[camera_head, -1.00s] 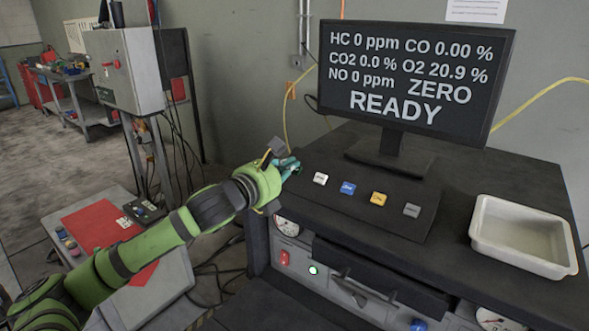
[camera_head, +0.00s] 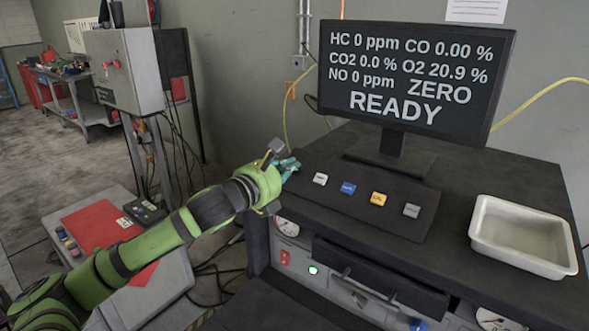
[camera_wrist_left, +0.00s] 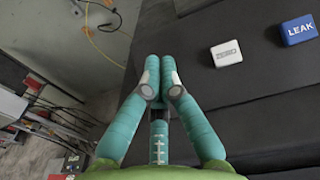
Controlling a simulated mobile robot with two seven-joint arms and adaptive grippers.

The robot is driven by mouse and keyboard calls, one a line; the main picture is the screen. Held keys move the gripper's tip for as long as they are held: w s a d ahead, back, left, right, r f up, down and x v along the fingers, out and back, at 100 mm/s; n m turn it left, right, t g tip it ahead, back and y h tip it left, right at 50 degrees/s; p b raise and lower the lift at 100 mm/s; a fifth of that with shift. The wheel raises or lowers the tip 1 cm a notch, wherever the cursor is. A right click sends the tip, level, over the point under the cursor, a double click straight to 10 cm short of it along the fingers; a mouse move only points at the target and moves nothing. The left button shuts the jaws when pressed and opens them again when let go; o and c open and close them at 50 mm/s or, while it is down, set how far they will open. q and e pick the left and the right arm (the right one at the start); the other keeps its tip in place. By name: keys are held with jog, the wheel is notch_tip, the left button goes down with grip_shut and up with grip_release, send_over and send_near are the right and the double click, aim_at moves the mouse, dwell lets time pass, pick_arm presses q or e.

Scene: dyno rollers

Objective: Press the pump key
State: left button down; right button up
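Four keys form a row on a dark sloped panel below the monitor: a white key (camera_head: 320,179), a blue key (camera_head: 348,188), a yellow key (camera_head: 379,199) and a grey key (camera_head: 412,210). In the left wrist view the white key (camera_wrist_left: 227,53) reads ZERO and the blue key (camera_wrist_left: 298,30) reads LEAK. The labels on the yellow and grey keys are too small to read, so I cannot tell which says pump. My left gripper (camera_head: 292,166) is left of the white key, apart from it. Its teal fingers (camera_wrist_left: 160,68) are together, with nothing between them. My right gripper is out of view.
The monitor (camera_head: 415,75) stands behind the keys and reads READY and ZERO. A white tray (camera_head: 523,262) sits on the bench top at the right. A grey control box (camera_head: 124,70) and hanging cables are at the left. The space above the keys is clear.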

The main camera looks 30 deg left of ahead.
pick_arm(q)
jog(key=shift+w+f, duration=0.25)
jog(key=shift+w, duration=0.05)
dwell(0.4)
jog(key=shift+s+r+p, duration=0.3)
jog(key=shift+s+p, duration=0.05)
jog(key=shift+p, duration=0.1)
jog(key=shift+s+r, duration=0.1)
jog(key=shift+r, duration=0.15)
jog(key=s+r, duration=0.3)
jog(key=shift+a+p, duration=0.25)
jog(key=shift+p, duration=0.05)
jog(key=shift+s+d+r, duration=0.1)
jog(key=shift+s+r, duration=0.2)
jog(key=shift+r, duration=0.25)
